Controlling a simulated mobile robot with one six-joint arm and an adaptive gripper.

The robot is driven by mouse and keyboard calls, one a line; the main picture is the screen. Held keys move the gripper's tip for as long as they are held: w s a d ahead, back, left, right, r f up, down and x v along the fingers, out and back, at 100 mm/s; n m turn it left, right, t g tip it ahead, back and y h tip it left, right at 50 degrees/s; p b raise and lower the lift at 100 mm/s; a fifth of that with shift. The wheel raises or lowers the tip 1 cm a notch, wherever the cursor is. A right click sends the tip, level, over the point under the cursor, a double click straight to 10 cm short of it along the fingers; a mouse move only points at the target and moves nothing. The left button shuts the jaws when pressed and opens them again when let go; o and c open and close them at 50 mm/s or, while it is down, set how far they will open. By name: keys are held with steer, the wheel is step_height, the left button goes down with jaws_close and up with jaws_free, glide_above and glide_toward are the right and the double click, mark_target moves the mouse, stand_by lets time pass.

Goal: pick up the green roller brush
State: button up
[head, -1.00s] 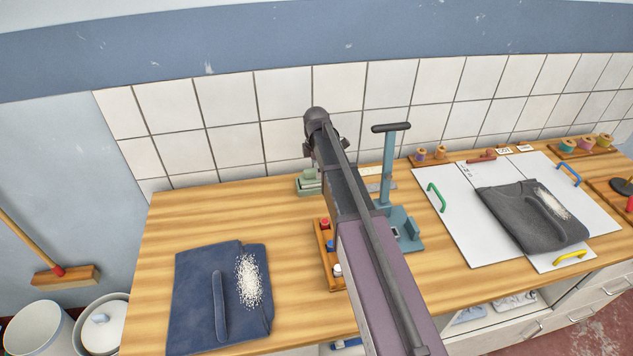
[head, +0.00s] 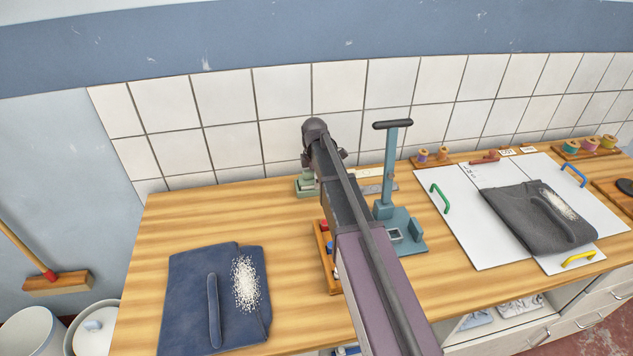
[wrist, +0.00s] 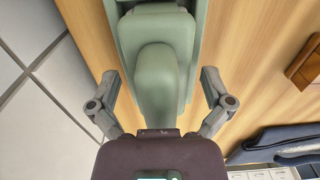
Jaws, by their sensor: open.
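A green object (wrist: 157,75) with a rounded grip, which I take for the roller brush, fills the top middle of the wrist view. It sits on a longer green base or tray (wrist: 122,12) on the wooden counter. My gripper (wrist: 160,85) is open, with one finger on each side of the green grip and apart from it. In the head view the green piece (head: 305,184) shows at the back of the counter near the tiled wall, partly hidden by my arm. My fingertips are mostly hidden there.
The wooden counter (head: 220,210) holds a folded blue garment (head: 190,300) with white specks at front left. A blue press stand (head: 390,165) rises right of my arm. A small wooden rack (head: 325,262) stands beside my arm. A dark garment (head: 525,220) lies on white boards at right.

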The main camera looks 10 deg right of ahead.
steer(key=c, duration=1.2)
steer(key=shift+r, duration=0.15)
step_height(320, 180, up, 10)
steer(key=p, duration=1)
